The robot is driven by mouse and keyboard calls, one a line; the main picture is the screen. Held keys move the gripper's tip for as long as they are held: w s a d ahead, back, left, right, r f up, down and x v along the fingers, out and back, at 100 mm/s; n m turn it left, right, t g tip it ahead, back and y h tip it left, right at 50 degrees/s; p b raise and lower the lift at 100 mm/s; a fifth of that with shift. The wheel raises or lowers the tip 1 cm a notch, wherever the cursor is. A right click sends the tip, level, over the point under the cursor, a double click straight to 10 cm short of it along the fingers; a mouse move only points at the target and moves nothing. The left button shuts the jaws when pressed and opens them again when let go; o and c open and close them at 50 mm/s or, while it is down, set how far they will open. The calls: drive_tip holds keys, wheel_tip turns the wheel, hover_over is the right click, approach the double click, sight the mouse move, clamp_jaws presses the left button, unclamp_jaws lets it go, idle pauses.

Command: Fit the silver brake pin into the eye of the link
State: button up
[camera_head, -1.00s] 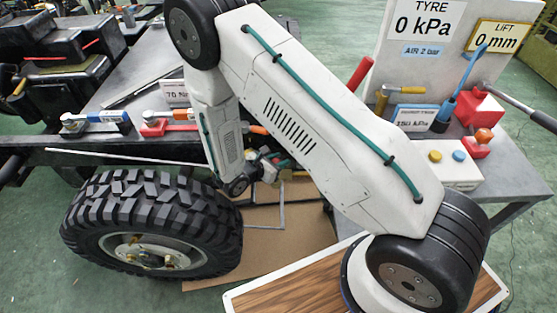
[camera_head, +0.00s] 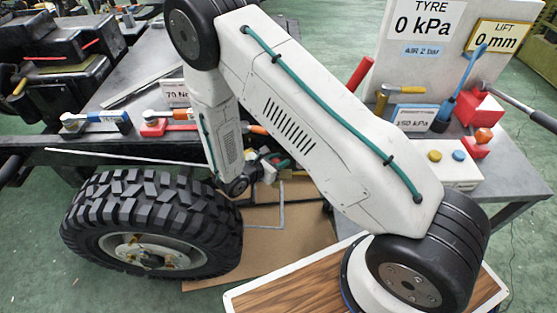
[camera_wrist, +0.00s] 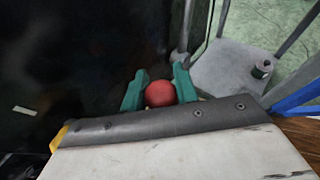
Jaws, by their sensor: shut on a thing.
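My gripper (camera_wrist: 158,90) shows in the wrist view as two teal fingers, shut on a red ball-shaped knob (camera_wrist: 160,94). No silver shaft shows below the knob, so I cannot tell from this view whether it is the head of the brake pin. The eye of the link cannot be made out in either view. In the head view my gripper is small and partly hidden behind my own arm, low beside the dark bench frame and to the right of the tyre.
A black surface (camera_wrist: 80,60) fills the left of the wrist view. A grey plate (camera_wrist: 228,72) with a short hollow cylinder (camera_wrist: 262,68) lies to the right. In the head view a large tyre (camera_head: 100,220) stands left, and brown board (camera_head: 290,235) covers the floor.

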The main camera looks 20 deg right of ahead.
drive_tip(key=shift+f, duration=1.15)
drive_tip(key=o, duration=1.1)
drive_tip(key=shift+w, duration=0.1)
drive_tip(key=v, duration=0.7)
drive_tip(key=shift+s+a, duration=0.25)
drive_tip(key=shift+a, duration=0.05)
